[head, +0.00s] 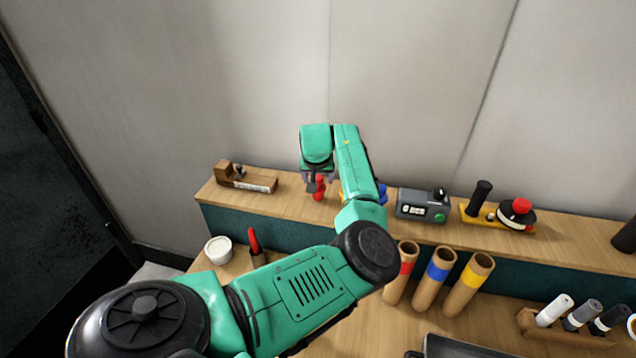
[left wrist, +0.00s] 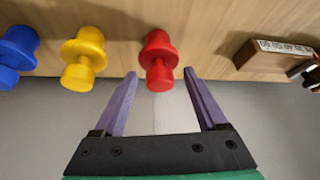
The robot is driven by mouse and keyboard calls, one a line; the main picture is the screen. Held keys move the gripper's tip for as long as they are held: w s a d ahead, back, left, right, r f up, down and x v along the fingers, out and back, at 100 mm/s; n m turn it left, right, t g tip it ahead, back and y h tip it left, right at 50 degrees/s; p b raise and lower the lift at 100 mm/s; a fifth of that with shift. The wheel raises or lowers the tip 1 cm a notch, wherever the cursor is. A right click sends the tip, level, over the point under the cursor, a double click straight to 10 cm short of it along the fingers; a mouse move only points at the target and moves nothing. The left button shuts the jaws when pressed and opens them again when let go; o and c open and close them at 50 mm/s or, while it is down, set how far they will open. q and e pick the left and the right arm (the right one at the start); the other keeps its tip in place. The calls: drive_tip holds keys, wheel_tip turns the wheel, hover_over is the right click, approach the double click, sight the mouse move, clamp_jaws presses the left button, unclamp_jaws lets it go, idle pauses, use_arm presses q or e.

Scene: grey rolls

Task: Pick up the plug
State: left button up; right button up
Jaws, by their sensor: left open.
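A red plug (head: 319,189) stands on the raised wooden shelf. My left gripper (left wrist: 160,74) is open and holds nothing. In the head view my left gripper (head: 318,177) is right at the red plug, partly hidden by its own wrist. A yellow plug (left wrist: 83,58) and a blue plug (left wrist: 16,58) stand in a row beside the red one. My right gripper is out of view.
A labelled wooden block (head: 245,179) stands left on the shelf, a grey device (head: 423,206) right of the plugs. Below are a white tub (head: 219,250), a red-tipped tool (head: 254,241), cardboard tubes (head: 434,278) with coloured bands, and a marker rack (head: 540,328). A wall closes the back.

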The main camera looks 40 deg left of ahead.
use_arm(q)
drive_tip(key=shift+f, duration=0.1)
drive_tip(key=c, duration=0.4)
clamp_jaws()
